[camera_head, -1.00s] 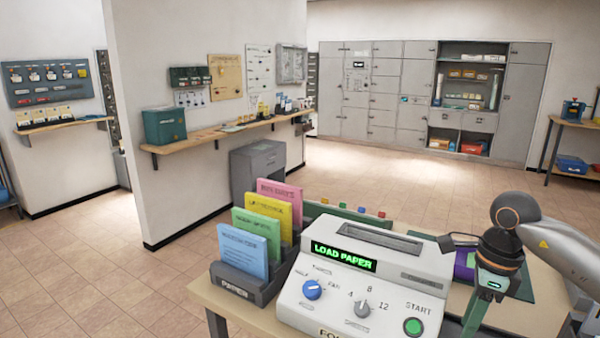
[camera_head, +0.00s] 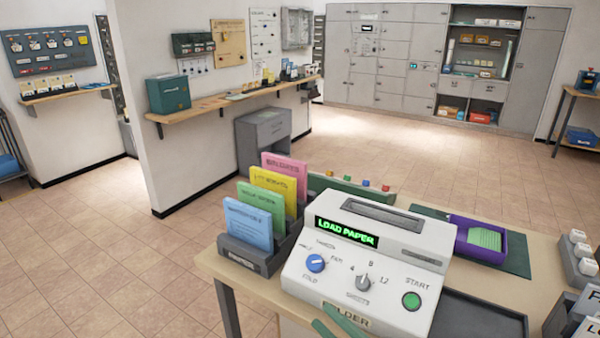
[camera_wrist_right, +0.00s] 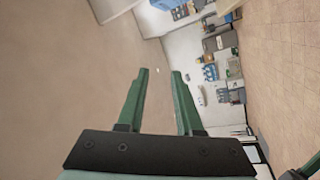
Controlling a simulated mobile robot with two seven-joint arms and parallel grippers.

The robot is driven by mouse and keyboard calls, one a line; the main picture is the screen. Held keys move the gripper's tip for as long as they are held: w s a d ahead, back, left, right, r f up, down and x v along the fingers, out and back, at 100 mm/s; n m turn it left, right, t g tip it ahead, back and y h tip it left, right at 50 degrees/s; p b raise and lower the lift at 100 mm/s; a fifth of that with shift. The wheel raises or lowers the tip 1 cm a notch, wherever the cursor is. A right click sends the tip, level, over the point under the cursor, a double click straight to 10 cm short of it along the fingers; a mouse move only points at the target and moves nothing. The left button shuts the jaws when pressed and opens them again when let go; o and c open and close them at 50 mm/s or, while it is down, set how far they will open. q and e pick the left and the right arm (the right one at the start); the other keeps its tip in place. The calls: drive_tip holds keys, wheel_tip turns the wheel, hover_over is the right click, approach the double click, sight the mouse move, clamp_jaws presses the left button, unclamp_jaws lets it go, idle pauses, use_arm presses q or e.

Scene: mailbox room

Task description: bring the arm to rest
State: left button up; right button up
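My right gripper (camera_head: 328,315) shows at the bottom edge of the head view, its green fingers in front of the folder machine (camera_head: 365,265). In the right wrist view the right gripper (camera_wrist_right: 160,72) is open, with nothing between its fingers. A dark and green part at the lower right corner of that view looks like my left gripper (camera_wrist_right: 305,168); only a bit of it shows. The left arm does not show in the head view.
The folder machine's display reads LOAD PAPER. A rack (camera_head: 245,255) of coloured cards stands left of it. A purple tray (camera_head: 465,248) with green paper lies behind right, a dark tray (camera_head: 480,318) in front right. White-topped stamps (camera_head: 578,250) are at the right edge.

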drive_tip(key=s+d+f+m+g+h, duration=0.1)
drive_tip(key=s+d+f+m+h, duration=0.2)
drive_tip(key=s+f+m+h, duration=0.1)
drive_tip(key=s+d+f+m+g+h+p, duration=0.1)
drive_tip(key=s+d+f+m+h, duration=0.3)
drive_tip(key=f, duration=0.7)
drive_tip(key=s+d+f+m+g+h, duration=0.3)
drive_tip(key=s+d+f+m+h, duration=0.1)
drive_tip(key=s+f+m, duration=0.4)
drive_tip(key=m, duration=0.2)
drive_tip(key=shift+m, duration=0.4)
drive_tip(key=shift+d, duration=0.1)
